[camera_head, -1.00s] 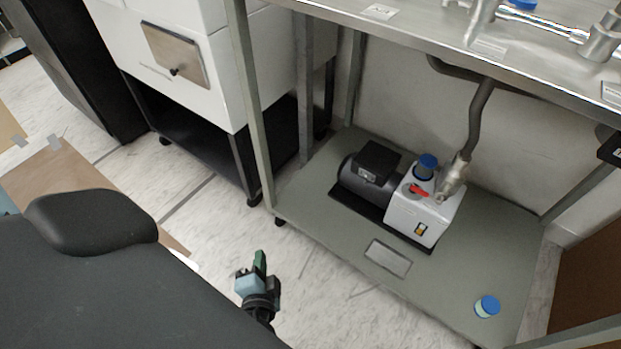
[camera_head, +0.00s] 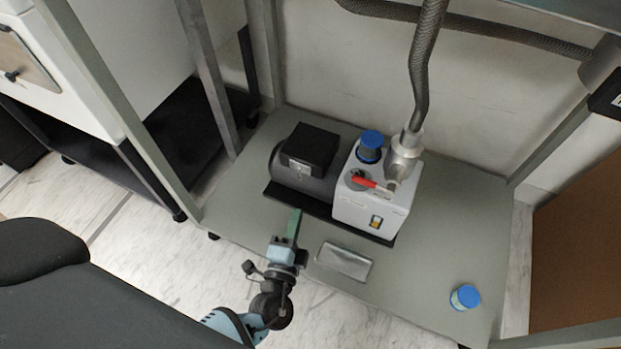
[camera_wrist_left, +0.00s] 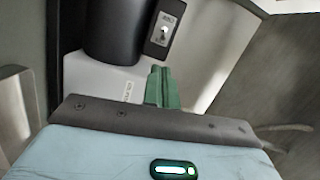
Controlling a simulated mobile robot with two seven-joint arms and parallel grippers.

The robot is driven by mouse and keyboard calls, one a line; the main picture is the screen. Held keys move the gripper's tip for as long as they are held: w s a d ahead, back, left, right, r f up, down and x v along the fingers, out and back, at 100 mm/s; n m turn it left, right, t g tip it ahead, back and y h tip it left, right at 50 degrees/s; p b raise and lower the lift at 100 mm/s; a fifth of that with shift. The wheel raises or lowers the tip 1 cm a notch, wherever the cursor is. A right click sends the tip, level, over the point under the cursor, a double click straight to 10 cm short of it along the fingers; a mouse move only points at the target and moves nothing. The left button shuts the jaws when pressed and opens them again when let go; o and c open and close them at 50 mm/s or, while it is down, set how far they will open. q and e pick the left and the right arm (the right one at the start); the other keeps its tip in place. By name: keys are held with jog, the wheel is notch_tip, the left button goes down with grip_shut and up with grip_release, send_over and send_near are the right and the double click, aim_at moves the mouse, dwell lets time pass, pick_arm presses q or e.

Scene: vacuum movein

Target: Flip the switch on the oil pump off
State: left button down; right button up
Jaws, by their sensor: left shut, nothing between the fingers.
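The oil pump (camera_head: 375,205) stands on the lower shelf of the metal frame, with a light grey body and a black motor (camera_head: 285,168) on its left. A black box on the motor carries a small switch (camera_head: 298,167) on its front. In the left wrist view the switch (camera_wrist_left: 165,30) is a pale toggle on a dark plate, beyond and above the fingertips. My left gripper (camera_head: 296,216) has green fingers, shut and empty, in front of the motor and apart from the switch. The fingers also show in the left wrist view (camera_wrist_left: 162,76). My right gripper is not in view.
The shelf (camera_head: 435,255) is clear around the pump except for a flat metal plate (camera_head: 344,262) and a blue-capped jar (camera_head: 465,297). A frame post (camera_head: 135,130) rises left of my gripper. A braided hose (camera_head: 421,80) runs up from the pump.

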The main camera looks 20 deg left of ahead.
aim_at(309, 171)
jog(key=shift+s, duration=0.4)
